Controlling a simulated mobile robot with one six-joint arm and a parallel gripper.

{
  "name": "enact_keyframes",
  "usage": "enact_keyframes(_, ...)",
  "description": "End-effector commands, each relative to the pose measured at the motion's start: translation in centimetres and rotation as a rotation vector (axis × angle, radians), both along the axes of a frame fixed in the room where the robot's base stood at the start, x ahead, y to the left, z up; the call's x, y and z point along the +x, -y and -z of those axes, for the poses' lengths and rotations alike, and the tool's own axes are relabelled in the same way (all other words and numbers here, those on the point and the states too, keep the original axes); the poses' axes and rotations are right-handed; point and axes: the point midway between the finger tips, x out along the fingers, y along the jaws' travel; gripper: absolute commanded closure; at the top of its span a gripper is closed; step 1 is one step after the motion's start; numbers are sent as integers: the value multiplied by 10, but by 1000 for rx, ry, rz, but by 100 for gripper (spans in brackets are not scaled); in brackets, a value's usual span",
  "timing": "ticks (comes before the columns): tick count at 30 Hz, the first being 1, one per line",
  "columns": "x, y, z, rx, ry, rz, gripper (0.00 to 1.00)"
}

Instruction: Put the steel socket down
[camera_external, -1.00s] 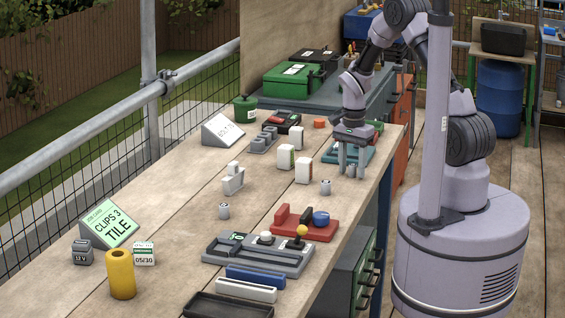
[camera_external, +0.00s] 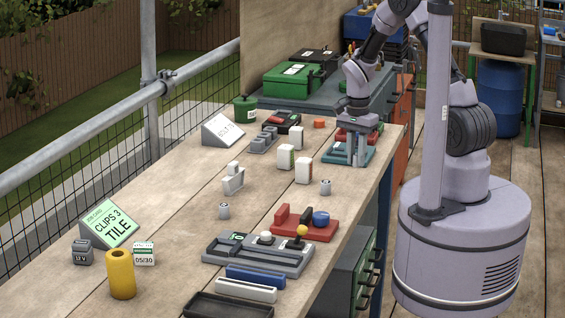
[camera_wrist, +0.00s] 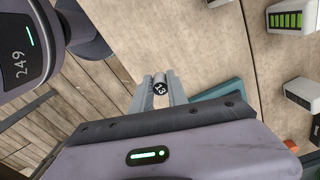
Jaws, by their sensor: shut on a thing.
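The steel socket (camera_wrist: 160,89), a small grey cylinder with a dark round face marked 13, sits between my fingertips in the wrist view. My gripper (camera_wrist: 160,88) is shut on it. In the external view my gripper (camera_external: 357,160) points down at the right side of the bench, over or beside the teal tray (camera_external: 331,155). The held socket is hard to make out there, and whether it touches a surface cannot be told. The teal tray also shows in the wrist view (camera_wrist: 222,92), right of the fingers.
Two other small grey cylinders, a nearer one (camera_external: 224,211) and a farther one (camera_external: 325,187), stand on the bench. White boxes (camera_external: 302,171) stand left of my gripper. A red holder (camera_external: 292,226) and grey tray (camera_external: 258,257) lie nearer. Bare wood lies between; the bench edge is close right.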

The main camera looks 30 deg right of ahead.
Motion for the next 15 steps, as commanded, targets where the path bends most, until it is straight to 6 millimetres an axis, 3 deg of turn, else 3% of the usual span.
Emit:
enact_keyframes(9,-89,9,-10,0,-1,0,100)
enact_keyframes(15,-131,13,-13,0,1,1,100)
